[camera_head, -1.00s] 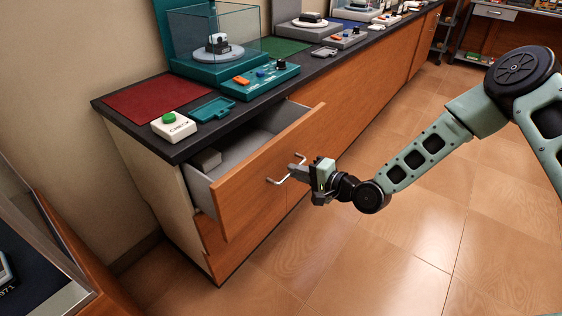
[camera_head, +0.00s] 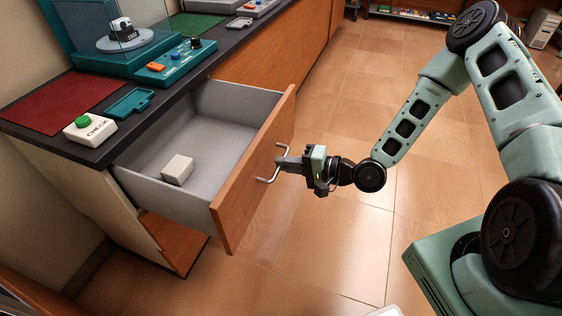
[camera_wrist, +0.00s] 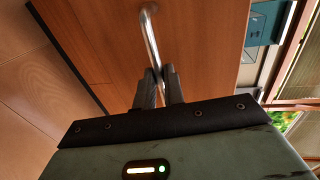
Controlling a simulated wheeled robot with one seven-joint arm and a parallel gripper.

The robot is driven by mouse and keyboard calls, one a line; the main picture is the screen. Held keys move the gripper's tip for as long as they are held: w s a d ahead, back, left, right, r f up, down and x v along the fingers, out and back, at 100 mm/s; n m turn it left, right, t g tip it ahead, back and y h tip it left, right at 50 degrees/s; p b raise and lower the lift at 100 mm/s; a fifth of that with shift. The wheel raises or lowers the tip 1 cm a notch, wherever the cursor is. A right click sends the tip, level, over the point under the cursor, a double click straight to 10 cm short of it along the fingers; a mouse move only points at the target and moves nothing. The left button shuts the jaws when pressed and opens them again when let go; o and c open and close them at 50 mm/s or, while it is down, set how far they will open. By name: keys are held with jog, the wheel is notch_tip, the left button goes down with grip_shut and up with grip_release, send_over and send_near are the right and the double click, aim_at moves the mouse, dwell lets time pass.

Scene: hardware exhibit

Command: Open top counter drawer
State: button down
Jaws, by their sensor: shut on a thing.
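The top counter drawer (camera_head: 185,150) stands pulled well out from under the dark counter, its grey inside showing. A small pale box (camera_head: 177,169) lies in it. Its wooden front (camera_head: 245,185) carries a bent metal bar handle (camera_head: 268,165). My gripper (camera_head: 283,163) is at the drawer front, its fingers shut on the handle. In the wrist view, the two dark fingers (camera_wrist: 158,88) close around the metal handle (camera_wrist: 149,35) against the wooden front (camera_wrist: 200,40).
On the counter are a white CHECK box with a green button (camera_head: 90,128), a teal tray (camera_head: 130,103), a red mat (camera_head: 60,102) and a teal display case (camera_head: 115,50). The tiled floor (camera_head: 310,240) around the open drawer is clear.

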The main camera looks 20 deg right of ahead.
jog(key=c, duration=1.5)
grip_release()
jog(key=v, duration=1.7)
jog(key=shift+d+p, duration=0.2)
jog(key=shift+p, duration=0.2)
